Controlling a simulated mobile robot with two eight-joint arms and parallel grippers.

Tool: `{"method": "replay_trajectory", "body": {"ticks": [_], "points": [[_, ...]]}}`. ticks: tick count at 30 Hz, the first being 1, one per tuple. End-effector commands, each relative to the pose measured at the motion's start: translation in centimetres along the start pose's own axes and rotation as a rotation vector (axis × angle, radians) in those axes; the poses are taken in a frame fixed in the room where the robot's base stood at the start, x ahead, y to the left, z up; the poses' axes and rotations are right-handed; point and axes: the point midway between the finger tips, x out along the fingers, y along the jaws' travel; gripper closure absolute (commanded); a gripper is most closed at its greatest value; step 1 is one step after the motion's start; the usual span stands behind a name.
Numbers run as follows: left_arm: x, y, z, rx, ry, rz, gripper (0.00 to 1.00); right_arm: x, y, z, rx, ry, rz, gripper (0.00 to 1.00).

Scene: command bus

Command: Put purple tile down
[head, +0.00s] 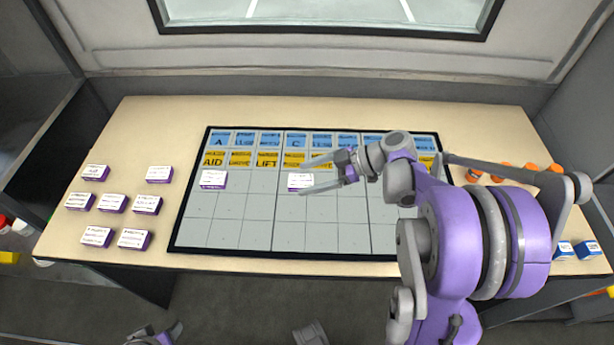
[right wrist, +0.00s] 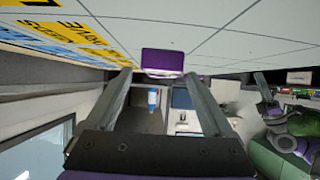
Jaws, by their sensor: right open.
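A purple tile with a white label (head: 300,181) lies on the grey grid board (head: 230,238), in the row below the yellow cards. My right gripper (head: 304,178) is open, with its fingertips at this tile. In the right wrist view the purple tile (right wrist: 162,59) shows just beyond the gap between the two fingers (right wrist: 159,76); I cannot tell whether they touch it. Another purple tile (head: 213,179) lies at the left end of the same row. My left gripper (head: 166,335) shows only partly at the bottom edge, and its jaws are unclear.
Several loose purple tiles (head: 112,203) lie on the table left of the board. Blue (head: 295,139) and yellow (head: 241,159) cards fill its top rows. Orange pieces (head: 502,168) and blue blocks (head: 588,249) are at the right. The board's lower rows look empty where visible.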

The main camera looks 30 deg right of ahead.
Motion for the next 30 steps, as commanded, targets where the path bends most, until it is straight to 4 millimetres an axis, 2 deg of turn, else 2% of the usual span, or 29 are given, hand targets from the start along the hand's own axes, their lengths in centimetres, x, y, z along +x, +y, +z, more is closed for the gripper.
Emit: {"method": "replay_trajectory", "body": {"ticks": [9, 15, 21, 30], "points": [[-0.8, 0.0, -0.4, 0.0, 0.003, 0.0, 0.5, -6.8, 0.0, 0.0, 0.002, -0.001, 0.005, 0.14], [-1.1, 0.0, -0.5, 0.0, 0.004, 0.0, 0.5, -10.0, 0.0, 0.0, 0.001, -0.001, 0.003, 0.14], [-1.1, 0.0, -0.6, 0.0, 0.004, 0.0, 0.5, -11.1, 0.0, 0.0, 0.0, 0.0, 0.0, 0.14], [-1.1, 0.0, -0.6, 0.0, 0.004, 0.0, 0.5, -11.1, 0.0, 0.0, 0.0, 0.0, 0.0, 0.14]]}}
